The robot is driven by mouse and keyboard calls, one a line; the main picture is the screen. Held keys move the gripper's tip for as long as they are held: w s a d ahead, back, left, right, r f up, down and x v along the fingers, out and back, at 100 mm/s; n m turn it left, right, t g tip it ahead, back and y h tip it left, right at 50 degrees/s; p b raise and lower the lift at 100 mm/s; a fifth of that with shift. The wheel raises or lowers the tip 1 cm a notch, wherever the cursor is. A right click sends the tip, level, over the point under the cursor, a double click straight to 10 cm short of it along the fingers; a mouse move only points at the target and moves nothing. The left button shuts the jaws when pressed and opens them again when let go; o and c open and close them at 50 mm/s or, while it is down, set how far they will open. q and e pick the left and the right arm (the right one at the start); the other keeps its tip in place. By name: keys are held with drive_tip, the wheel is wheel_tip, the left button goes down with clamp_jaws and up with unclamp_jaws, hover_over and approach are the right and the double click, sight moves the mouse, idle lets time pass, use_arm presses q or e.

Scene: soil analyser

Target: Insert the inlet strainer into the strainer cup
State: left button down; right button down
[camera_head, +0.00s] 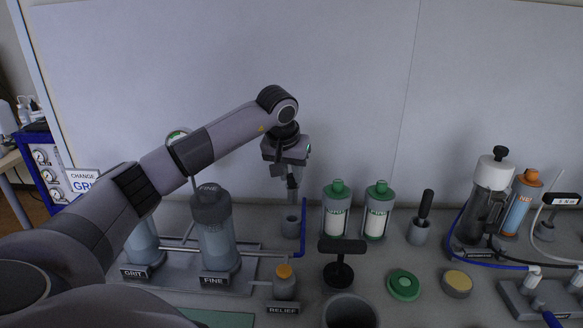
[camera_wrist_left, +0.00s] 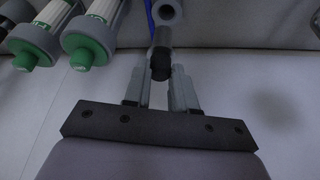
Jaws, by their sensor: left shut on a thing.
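My left gripper (camera_head: 291,180) points down in the head view and is shut on a dark cylindrical piece, which I take for the inlet strainer (camera_wrist_left: 160,56). In the left wrist view the strainer sits between the two fingertips, its dark end sticking out past them. A small grey open cup (camera_head: 291,222), which looks like the strainer cup, stands below the gripper. Its round mouth also shows at the top of the left wrist view (camera_wrist_left: 169,10), beyond the strainer. The strainer appears above the cup; the exact gap is hard to tell. My right gripper is not in view.
A blue tube (camera_head: 302,215) rises close beside the cup. Two green-capped cartridges (camera_head: 336,212) stand to the right. The FINE housing (camera_head: 215,240) and an orange-capped RELIEF part (camera_head: 285,282) stand left and in front. A black T-handled tool (camera_head: 339,272) stands nearby.

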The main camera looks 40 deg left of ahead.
sight(290, 184)
use_arm(q)
drive_tip(key=shift+w+a+f, duration=0.25)
drive_tip(key=shift+a+f, duration=0.05)
drive_tip(key=shift+s+r+p, duration=0.1)
drive_tip(key=shift+r+p, duration=0.1)
drive_tip(key=shift+p, duration=0.2)
drive_tip(key=shift+f+b, duration=1.2)
drive_tip(key=shift+f, duration=1.05)
drive_tip(key=shift+p, duration=0.45)
drive_tip(key=shift+f, duration=0.1)
